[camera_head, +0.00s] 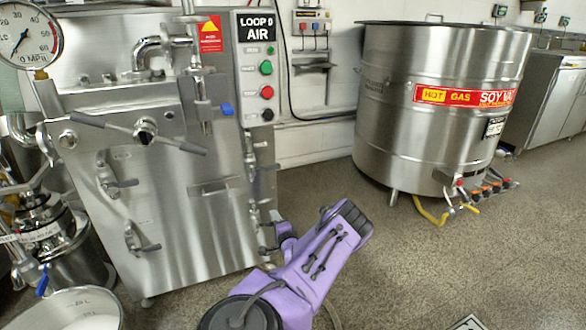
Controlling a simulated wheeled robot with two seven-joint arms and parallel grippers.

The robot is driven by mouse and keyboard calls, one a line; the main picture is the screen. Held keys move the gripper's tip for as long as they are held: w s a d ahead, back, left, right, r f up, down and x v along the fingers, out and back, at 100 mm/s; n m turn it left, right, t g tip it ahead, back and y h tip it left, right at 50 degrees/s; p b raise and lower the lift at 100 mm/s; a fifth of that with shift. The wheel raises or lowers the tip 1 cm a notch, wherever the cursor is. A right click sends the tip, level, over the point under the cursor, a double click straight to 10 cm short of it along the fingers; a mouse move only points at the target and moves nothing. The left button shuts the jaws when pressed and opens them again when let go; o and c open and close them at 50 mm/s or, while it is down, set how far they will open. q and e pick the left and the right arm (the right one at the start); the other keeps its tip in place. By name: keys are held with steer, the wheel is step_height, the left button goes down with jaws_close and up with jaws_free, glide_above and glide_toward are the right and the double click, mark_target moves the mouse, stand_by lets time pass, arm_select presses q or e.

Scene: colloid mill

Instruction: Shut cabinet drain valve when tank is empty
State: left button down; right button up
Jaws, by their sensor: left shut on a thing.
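My purple left arm rises from the bottom middle. My left gripper (275,222) is small and partly hidden beside the cabinet's lower right edge. It is shut on a valve handle there, mostly covered by the gripper and arm. The handle's angle cannot be told. My right gripper is out of view.
A container of white liquid (70,312) is at the lower left. A pressure gauge (28,35) is at the upper left. The floor at right is open.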

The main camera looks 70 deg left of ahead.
arm_select(q)
steer(key=shift+s+f, duration=0.15)
steer(key=shift+s, duration=0.15)
steer(key=c, duration=1)
jaws_free()
steer(key=shift+w, duration=0.1)
steer(key=shift+w, duration=0.1)
steer(key=d+p, duration=0.1)
steer(key=d, duration=0.2)
steer(key=d+p, duration=0.1)
steer(key=d, duration=0.3)
steer(key=d+p, duration=0.1)
steer(key=d, duration=0.2)
steer(key=shift+w+d, duration=0.25)
steer(key=shift+w, duration=0.1)
